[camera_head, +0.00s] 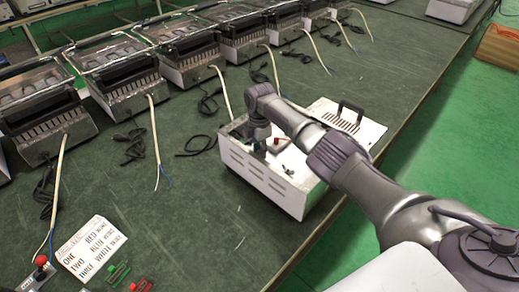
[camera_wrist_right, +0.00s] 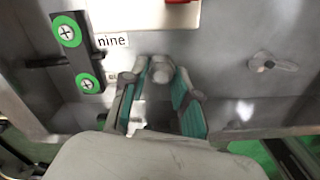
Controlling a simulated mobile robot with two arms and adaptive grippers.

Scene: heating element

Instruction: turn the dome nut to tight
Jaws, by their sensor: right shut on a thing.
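My right gripper (camera_head: 262,140) reaches down into the open white heating-element housing (camera_head: 262,190) in the head view. In the right wrist view, the two teal-padded fingers of my right gripper (camera_wrist_right: 160,92) stand either side of the small grey dome nut (camera_wrist_right: 160,76), shut on it. The nut sits against the metal wall, and its lower part is partly hidden between the fingers. I cannot tell how tight it is. My left gripper is not in view.
A black bar with two green-ringed screws (camera_wrist_right: 78,52) and a "nine" label (camera_wrist_right: 113,41) are left of the fingers. A wing-like fastener (camera_wrist_right: 272,63) is at right. A cover with a black handle (camera_head: 345,125) lies behind the housing. Several similar units line the table.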

